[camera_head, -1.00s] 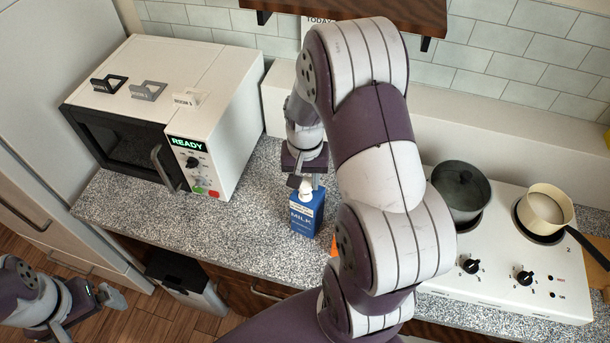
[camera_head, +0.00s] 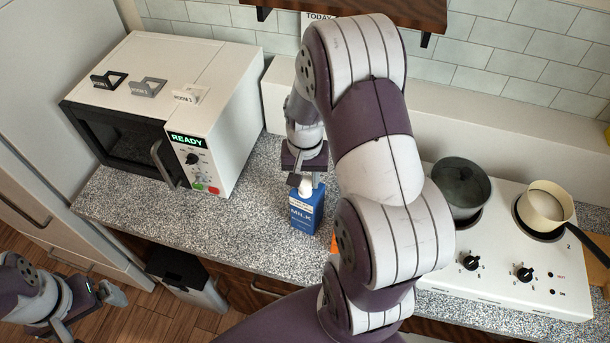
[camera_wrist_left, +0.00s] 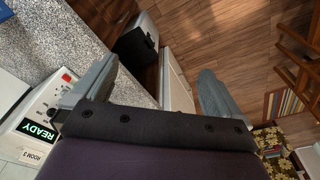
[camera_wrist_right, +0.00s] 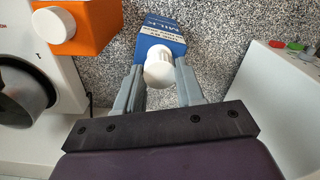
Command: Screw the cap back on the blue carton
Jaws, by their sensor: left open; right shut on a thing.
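The blue milk carton (camera_head: 305,213) stands upright on the speckled counter, below my right gripper (camera_head: 305,181). A white cap (camera_wrist_right: 159,66) sits at the top of the carton in the right wrist view, between the fingertips of my right gripper (camera_wrist_right: 159,80), which is shut on it. The blue carton (camera_wrist_right: 165,32) is right behind the cap there. Whether the threads are engaged is hidden. My left gripper (camera_head: 112,295) is open and empty, low at the left in front of the counter; its spread fingers (camera_wrist_left: 155,88) show in the left wrist view.
An orange carton with a white cap (camera_wrist_right: 78,22) stands beside the blue one, mostly hidden by my right arm in the head view. A microwave (camera_head: 215,125) is on the left. A hob (camera_head: 500,285) with two pots is on the right. Counter (camera_head: 240,215) left of the carton is clear.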

